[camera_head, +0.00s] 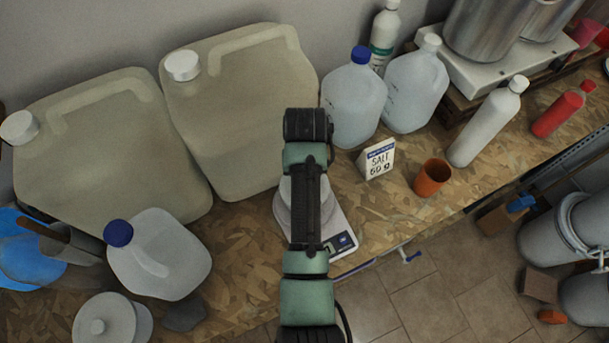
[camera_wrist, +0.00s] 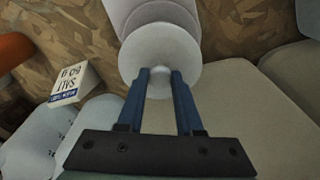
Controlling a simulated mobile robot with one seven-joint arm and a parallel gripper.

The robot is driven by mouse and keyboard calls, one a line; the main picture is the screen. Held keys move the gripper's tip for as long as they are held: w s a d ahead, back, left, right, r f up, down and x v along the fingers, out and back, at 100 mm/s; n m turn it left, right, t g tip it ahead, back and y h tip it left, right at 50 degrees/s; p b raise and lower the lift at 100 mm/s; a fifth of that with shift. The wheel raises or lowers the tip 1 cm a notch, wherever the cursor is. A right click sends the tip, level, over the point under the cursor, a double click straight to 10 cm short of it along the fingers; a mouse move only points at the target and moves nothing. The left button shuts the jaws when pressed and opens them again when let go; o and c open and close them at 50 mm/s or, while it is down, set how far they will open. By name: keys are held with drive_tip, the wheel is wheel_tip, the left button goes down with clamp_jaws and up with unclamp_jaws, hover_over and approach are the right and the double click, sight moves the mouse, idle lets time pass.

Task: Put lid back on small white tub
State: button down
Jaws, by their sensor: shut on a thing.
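My gripper (camera_wrist: 160,76) is shut on the knob of a round white lid (camera_wrist: 160,50) in the wrist view. Just behind the lid, a pale rounded shape (camera_wrist: 150,13) shows, likely the small white tub. I cannot tell whether the lid touches it. In the head view my arm covers the gripper and most of the white tub (camera_head: 284,212), which stands on a kitchen scale (camera_head: 342,243) near the bench's front edge.
Two big beige canisters (camera_head: 235,110) stand behind and left. A blue-capped jug (camera_head: 160,255) and a knobbed white lidded container (camera_head: 100,322) are at lower left. A salt card (camera_head: 377,160), an orange cup (camera_head: 432,178) and bottles (camera_head: 352,100) stand to the right.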

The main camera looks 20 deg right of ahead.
unclamp_jaws()
idle(0.5)
drive_tip(key=shift+r, duration=0.1)
drive_tip(key=shift+r+p, duration=2.15)
drive_tip(key=shift+r, duration=1.25)
clamp_jaws()
